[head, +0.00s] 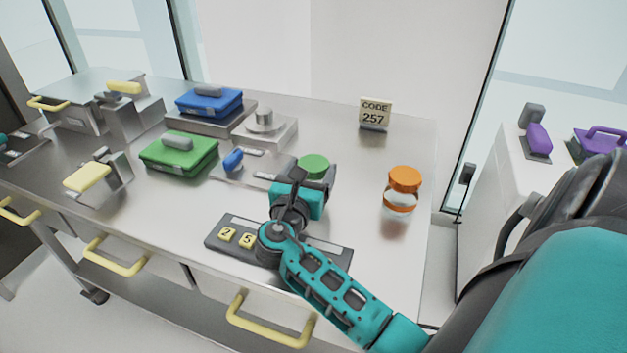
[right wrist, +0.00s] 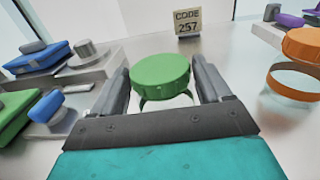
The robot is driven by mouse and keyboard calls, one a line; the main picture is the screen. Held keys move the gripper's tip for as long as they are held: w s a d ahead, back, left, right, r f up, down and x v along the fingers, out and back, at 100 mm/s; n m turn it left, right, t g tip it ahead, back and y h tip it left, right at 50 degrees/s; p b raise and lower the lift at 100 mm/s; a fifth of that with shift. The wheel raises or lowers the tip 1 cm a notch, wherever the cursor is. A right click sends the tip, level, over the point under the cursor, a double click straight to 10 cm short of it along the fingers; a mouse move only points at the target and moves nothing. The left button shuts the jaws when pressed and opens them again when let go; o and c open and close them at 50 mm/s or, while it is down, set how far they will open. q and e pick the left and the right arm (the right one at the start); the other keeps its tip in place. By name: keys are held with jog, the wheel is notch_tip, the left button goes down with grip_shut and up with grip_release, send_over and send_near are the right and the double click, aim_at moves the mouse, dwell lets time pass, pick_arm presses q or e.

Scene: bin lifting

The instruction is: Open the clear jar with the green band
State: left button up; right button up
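The clear jar with the green lid (head: 313,165) stands on the metal table, mostly hidden behind my right gripper in the head view. In the right wrist view its round green lid (right wrist: 160,74) shows, with a green band (right wrist: 150,104) around the clear body below. My right gripper (right wrist: 162,95) is open, with one dark finger on each side of the jar. Small gaps seem to show between fingers and lid; contact is not clear. In the head view the right gripper (head: 300,185) is just in front of the jar.
A jar with an orange lid (head: 405,179) stands to the right. A CODE 257 sign (head: 375,114) stands behind. A dark tray (head: 225,243) with number tiles lies in front. Blue (head: 209,101) and green (head: 178,153) cases lie left. The table's right side is mostly free.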

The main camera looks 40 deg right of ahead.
jog(key=c, duration=0.9)
jog(key=shift+o, duration=0.2)
jog(key=shift+r, duration=0.1)
notch_tip(320, 180, up, 20)
jog(key=p, duration=0.3)
jog(key=o, duration=0.6)
jog(key=shift+c, duration=0.2)
jog(key=c, duration=0.9)
